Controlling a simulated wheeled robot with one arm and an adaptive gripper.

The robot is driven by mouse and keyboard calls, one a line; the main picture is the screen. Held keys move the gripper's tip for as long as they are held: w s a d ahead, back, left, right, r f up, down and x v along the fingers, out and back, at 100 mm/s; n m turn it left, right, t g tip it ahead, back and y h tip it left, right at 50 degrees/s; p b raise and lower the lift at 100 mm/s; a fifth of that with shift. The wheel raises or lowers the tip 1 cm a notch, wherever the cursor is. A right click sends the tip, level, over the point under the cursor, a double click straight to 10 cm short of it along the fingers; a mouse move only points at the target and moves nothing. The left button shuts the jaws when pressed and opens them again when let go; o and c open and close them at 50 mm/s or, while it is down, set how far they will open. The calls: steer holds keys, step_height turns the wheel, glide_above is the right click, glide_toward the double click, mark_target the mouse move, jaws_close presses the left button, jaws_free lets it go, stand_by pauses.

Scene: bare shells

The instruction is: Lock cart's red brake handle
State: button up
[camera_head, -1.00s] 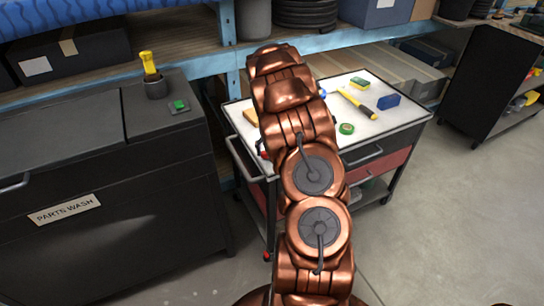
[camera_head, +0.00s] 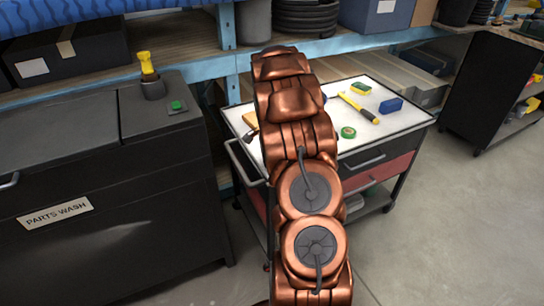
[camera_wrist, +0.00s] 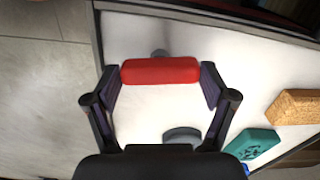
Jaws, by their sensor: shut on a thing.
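The cart (camera_head: 425,119) has a white top, dark drawers and a red lower drawer, and stands behind my arm in the head view. In the wrist view the red brake handle (camera_wrist: 160,71) is a short bar lying crosswise between my two fingers. My gripper (camera_wrist: 160,77) is shut on it, one finger at each end. A small grey post shows just beyond the handle, and a dark round piece (camera_wrist: 182,135) nearer the palm. In the head view my arm hides the gripper and the handle.
The parts washer (camera_head: 110,190) stands close on the left. Open floor (camera_head: 450,240) lies to the right.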

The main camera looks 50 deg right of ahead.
steer(key=shift+f+m, duration=0.1)
steer(key=shift+m, duration=0.9)
steer(key=o, duration=1)
step_height(320, 180, up, 12)
steer(key=shift+a, duration=0.1)
stand_by(0.4)
